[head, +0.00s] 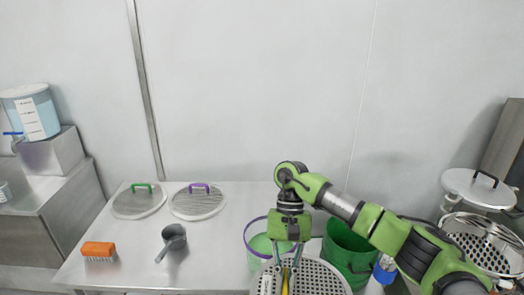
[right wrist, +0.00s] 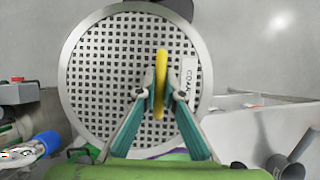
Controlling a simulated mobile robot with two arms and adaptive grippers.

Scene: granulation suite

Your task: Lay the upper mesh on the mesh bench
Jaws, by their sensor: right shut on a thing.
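My right gripper (head: 287,270) is shut on the yellow handle (right wrist: 161,85) of a round mesh with a steel rim and square holes. This mesh (head: 322,279) is at the bottom of the head view, in front of the bench's right part and partly cut off by the frame. In the right wrist view, the mesh (right wrist: 100,75) fills the middle and bears a label, partly legible. The pale bench (head: 130,245) carries a green-handled mesh (head: 139,203) and a purple-handled mesh (head: 198,204) at its back left. My left gripper is not in view.
An orange brush (head: 98,250) and a grey scoop (head: 174,238) lie on the bench. A clear purple-rimmed tub (head: 255,245) and a green bucket (head: 345,250) stand behind the held mesh. A perforated steel bowl (head: 480,250) is at right. Bench space right of the scoop is clear.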

